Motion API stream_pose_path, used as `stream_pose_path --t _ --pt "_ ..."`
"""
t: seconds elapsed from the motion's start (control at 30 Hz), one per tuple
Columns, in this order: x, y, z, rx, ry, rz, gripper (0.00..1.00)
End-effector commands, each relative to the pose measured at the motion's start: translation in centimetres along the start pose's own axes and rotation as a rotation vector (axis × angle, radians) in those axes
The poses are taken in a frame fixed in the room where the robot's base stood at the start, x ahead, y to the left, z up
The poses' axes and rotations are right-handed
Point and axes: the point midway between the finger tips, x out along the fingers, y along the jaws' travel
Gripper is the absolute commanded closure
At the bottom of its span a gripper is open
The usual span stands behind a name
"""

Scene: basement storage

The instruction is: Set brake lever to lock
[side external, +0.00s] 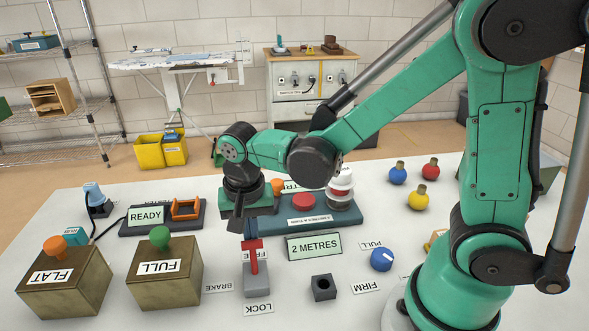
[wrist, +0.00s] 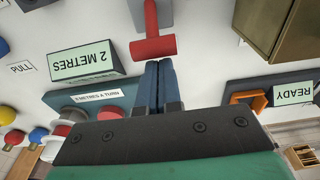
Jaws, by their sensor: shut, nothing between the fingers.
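The brake lever is a red T-shaped handle (side external: 253,245) on a grey base (side external: 257,280). It stands between the partly hidden FREE label behind it and the LOCK label (side external: 257,308) in front, and seems upright or leaning slightly back toward FREE. The red handle also shows at the top middle of the wrist view (wrist: 153,48). My gripper (side external: 237,226) is just behind and above the handle, with its fingers pointing down. In the wrist view its blue fingers (wrist: 159,66) are together and empty, with their tips close to the crossbar; I cannot tell whether they touch it.
A 2 METRES display (side external: 314,246) and a blue panel with a red button (side external: 303,202) lie behind right. FULL (side external: 163,272) and FLAT (side external: 64,281) boxes stand left. A black socket block (side external: 323,287) and blue knob (side external: 382,259) stand right. The READY display (side external: 146,216) is behind left.

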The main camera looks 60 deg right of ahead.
Motion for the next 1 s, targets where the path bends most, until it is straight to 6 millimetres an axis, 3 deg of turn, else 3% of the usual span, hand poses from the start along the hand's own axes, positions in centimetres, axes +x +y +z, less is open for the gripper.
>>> stream_pose_path --t 0.73,1.0 --pt "-0.6 0.0 0.9 -0.003 0.135 0.001 1.00" --pt "-1.1 0.0 2.0 -0.007 0.268 -0.001 1.00"
